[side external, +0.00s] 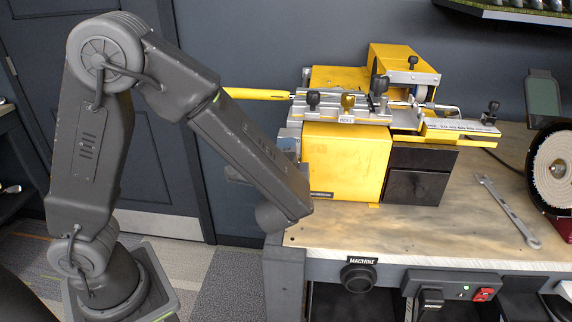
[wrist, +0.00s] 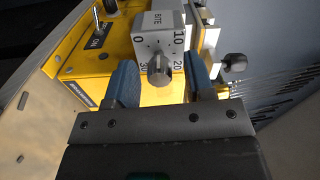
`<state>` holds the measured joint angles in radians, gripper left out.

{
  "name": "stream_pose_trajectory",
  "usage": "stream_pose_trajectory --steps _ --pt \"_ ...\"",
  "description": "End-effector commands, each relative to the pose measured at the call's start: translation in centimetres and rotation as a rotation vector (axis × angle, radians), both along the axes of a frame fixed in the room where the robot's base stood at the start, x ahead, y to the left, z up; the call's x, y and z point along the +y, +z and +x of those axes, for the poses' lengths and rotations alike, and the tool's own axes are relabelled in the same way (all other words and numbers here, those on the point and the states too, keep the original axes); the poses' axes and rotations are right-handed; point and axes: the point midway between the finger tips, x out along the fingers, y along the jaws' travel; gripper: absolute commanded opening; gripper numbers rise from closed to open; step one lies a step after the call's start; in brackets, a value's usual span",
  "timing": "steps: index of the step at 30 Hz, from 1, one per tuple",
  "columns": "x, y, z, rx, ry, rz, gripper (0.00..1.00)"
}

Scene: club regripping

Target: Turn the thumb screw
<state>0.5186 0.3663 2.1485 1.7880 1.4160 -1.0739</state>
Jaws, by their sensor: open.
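The thumb screw (wrist: 158,70) appears as a ribbed metal knob in the wrist view. It sticks out of a white block marked BITE (wrist: 160,32), with numbers around the knob. My gripper (wrist: 160,66) is open, with one blue-padded finger on each side of the knob. Gaps show between the knob and both pads, so it is not gripped. The block is on the end of the yellow machine (side external: 345,160), which stands on the bench in the side external view. There my forearm hides the knob and most of the gripper.
The wooden bench (side external: 350,225) has a wrench (side external: 508,212) lying at the right and a grinding wheel (side external: 553,168) beyond it. Several black knobs stand on the machine's top, and a yellow handle (side external: 258,94) sticks out to its left. A black knob (wrist: 233,63) is right of my fingers.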

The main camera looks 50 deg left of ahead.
Motion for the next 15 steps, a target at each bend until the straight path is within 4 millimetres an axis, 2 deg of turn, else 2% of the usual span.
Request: stream_pose_trajectory --steps 5,15 --pt "-1.7 0.0 -1.5 0.000 -0.007 0.000 0.49" --pt "-7.0 0.0 -6.9 0.000 -0.007 0.000 0.49"
